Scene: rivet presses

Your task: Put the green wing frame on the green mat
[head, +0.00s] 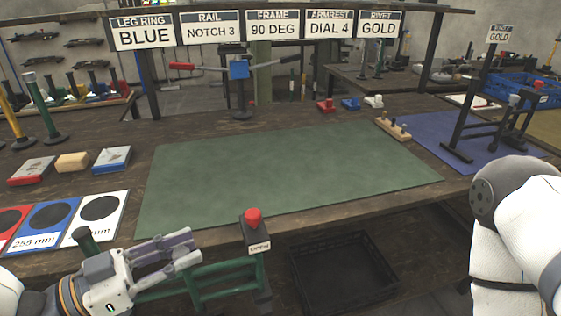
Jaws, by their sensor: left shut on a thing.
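The green wing frame (215,278) is a set of green bars at the bottom left of the head view, in front of the table's near edge. My left gripper (180,247) is shut on it, and the gripper and arm hide part of it. The frame is apart from the mat, at the near side. The green mat (280,165) lies flat and bare across the middle of the table. My right arm shows at the right edge, but its gripper is out of view.
A red-knobbed post (253,228) stands at the mat's near edge beside the frame. Blue and white size cards (50,222) lie left. A wooden block with pegs (393,127) sits at the mat's right, before a blue mat (425,140). A black crate (340,272) is below.

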